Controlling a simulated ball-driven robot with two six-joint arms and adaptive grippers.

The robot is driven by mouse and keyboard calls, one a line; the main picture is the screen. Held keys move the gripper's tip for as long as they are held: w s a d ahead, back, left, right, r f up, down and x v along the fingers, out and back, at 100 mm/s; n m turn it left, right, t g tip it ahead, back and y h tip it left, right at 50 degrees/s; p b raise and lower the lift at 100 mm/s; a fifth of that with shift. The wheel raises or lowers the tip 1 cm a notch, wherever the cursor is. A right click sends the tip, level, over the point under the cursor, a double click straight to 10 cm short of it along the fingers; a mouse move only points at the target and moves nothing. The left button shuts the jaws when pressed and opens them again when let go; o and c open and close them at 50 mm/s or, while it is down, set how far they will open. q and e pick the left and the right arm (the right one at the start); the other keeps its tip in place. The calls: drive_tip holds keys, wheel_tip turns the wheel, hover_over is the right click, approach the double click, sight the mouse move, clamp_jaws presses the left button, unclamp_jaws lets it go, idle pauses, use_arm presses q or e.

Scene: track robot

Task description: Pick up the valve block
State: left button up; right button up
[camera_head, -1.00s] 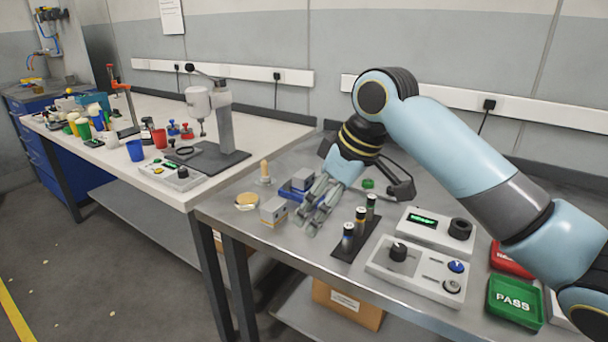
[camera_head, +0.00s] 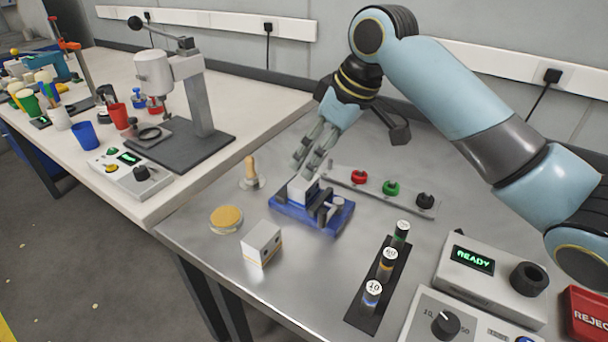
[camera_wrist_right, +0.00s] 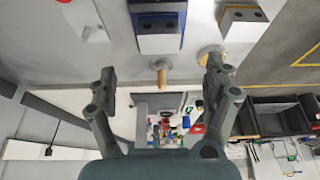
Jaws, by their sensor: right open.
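One pale grey block (camera_head: 262,243) stands loose on the steel bench, with dark holes and a yellow mark on its side. A similar block (camera_head: 302,190) sits in a blue fixture (camera_head: 325,217). I cannot tell which is the valve block. My right gripper (camera_head: 307,163) is just above and behind the block in the fixture, fingers pointing down. In the right wrist view the gripper (camera_wrist_right: 160,70) is open and empty, fingers wide apart; the fixture block (camera_wrist_right: 160,44) and the loose block (camera_wrist_right: 240,30) lie beyond the fingertips. My left gripper is not in view.
A wooden-handled tool (camera_head: 251,173) and a round tan-topped disc (camera_head: 226,219) stand left of the fixture. A black rack (camera_head: 377,290) of small cylinders, a button strip (camera_head: 385,190) and a READY box (camera_head: 490,275) are to the right. Bare steel surrounds the loose block.

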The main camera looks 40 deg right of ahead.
sight(304, 181)
drive_tip(key=x, duration=0.3)
drive_tip(key=shift+a+f, duration=0.2)
drive_tip(key=shift+f, duration=0.15)
drive_tip(key=shift+w+f, duration=0.2)
drive_tip(key=shift+f, duration=0.1)
drive_tip(key=x, duration=0.4)
drive_tip(key=shift+d+f+b, duration=0.2)
drive_tip(key=shift+f+b, duration=0.1)
drive_tip(key=shift+b, duration=0.1)
drive_tip(key=shift+w+f, duration=0.15)
drive_tip(key=shift+f, duration=0.1)
drive_tip(key=shift+c, duration=0.6)
drive_tip(key=c, duration=0.4)
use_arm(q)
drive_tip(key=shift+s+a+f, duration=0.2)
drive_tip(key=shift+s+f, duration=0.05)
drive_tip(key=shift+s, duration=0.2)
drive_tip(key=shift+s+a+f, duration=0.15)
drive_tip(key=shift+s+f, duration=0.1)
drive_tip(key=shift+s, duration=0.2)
use_arm(e)
drive_tip(key=c, duration=1)
drive_tip(key=shift+r, duration=0.1)
